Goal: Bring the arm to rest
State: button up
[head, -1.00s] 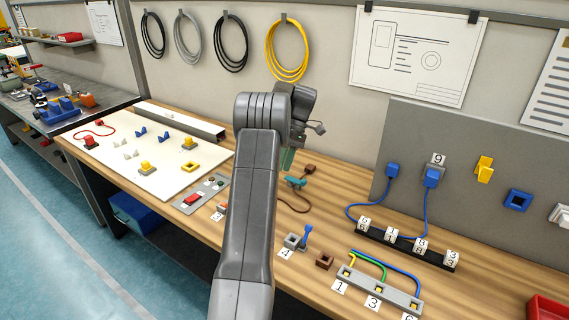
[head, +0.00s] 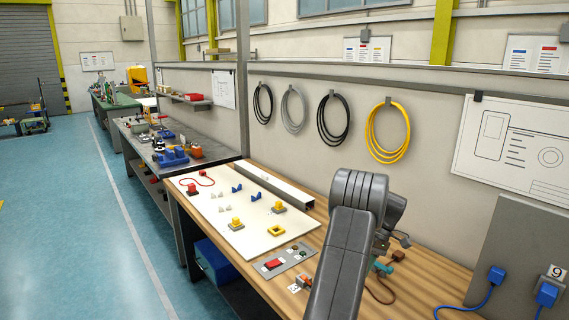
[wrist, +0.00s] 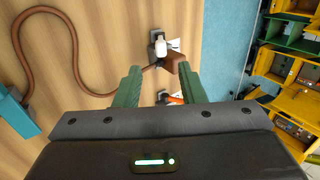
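My gripper (wrist: 160,82) shows in the wrist view as two green fingers, spread well apart with nothing clamped between them. Beyond the fingertips, a brown block (wrist: 179,66) and a white piece on a grey block (wrist: 158,45) lie on the wooden bench below. In the head view my grey arm rises over the bench at the lower right, with its bent joint on top. The gripper's fingers are hidden behind the arm there.
The wooden bench (head: 415,279) carries a white board (head: 245,222) and a switch panel (head: 286,262). A teal block (wrist: 15,112) with a brown cable (wrist: 27,42) lies below the gripper. An upright grey panel (head: 520,255) stands right.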

jog(key=p+x, duration=0.1)
jog(key=x, duration=0.5)
jog(key=shift+s+a+f, duration=0.1)
jog(key=shift+f, duration=0.15)
jog(key=shift+r, duration=0.1)
jog(key=b+v, duration=0.2)
jog(key=v, duration=1.2)
jog(key=p+x, duration=0.2)
jog(key=x, duration=1.2)
jog(key=shift+s+a, duration=0.1)
jog(key=shift+s+a+r+t+h+b, duration=0.35)
jog(key=shift+a+t+h+b, duration=0.25)
jog(key=shift+h, duration=0.3)
jog(key=shift+d, duration=0.1)
